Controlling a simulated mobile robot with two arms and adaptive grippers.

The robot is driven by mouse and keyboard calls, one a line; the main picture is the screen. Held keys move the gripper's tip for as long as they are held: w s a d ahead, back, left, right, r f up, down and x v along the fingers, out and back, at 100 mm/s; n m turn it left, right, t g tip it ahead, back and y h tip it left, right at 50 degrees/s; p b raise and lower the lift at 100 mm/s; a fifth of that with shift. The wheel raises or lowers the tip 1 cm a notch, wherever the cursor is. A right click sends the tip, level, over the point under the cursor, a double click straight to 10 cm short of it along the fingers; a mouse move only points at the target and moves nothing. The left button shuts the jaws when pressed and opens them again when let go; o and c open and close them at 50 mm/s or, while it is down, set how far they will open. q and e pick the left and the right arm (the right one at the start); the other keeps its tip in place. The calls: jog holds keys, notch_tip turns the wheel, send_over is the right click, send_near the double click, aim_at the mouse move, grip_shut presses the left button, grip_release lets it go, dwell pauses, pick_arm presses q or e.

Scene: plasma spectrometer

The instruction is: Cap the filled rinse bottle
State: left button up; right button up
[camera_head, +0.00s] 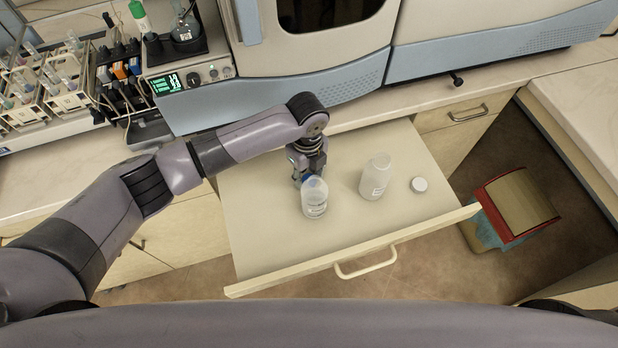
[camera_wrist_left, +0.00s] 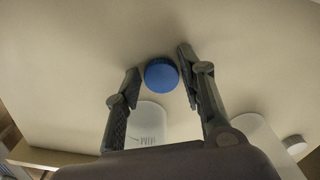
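A blue cap (camera_wrist_left: 161,74) lies between the fingertips of my left gripper (camera_wrist_left: 159,62) in the left wrist view. The fingers are spread with the cap between them; whether either touches it I cannot tell. In the head view my left gripper (camera_head: 301,178) points down just behind an uncapped translucent bottle (camera_head: 315,204), which partly hides the blue cap. A second uncapped bottle (camera_head: 375,182) stands upright to the right, with a white cap (camera_head: 418,185) beside it. Which bottle is filled I cannot tell. My right gripper is not in view.
The bottles and caps are on an open drawer's pale surface (camera_head: 262,232) with a handle in front. The blue-grey instrument (camera_head: 290,85) stands behind. Racks (camera_head: 50,85) and a small device with a green display (camera_head: 170,83) are at left.

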aim_at(307, 177)
pick_arm(q)
jog(key=c, duration=0.3)
jog(key=shift+c, duration=0.2)
jog(key=shift+r, duration=0.1)
notch_tip(307, 177, up, 20)
jog(key=b, duration=0.2)
dwell(0.5)
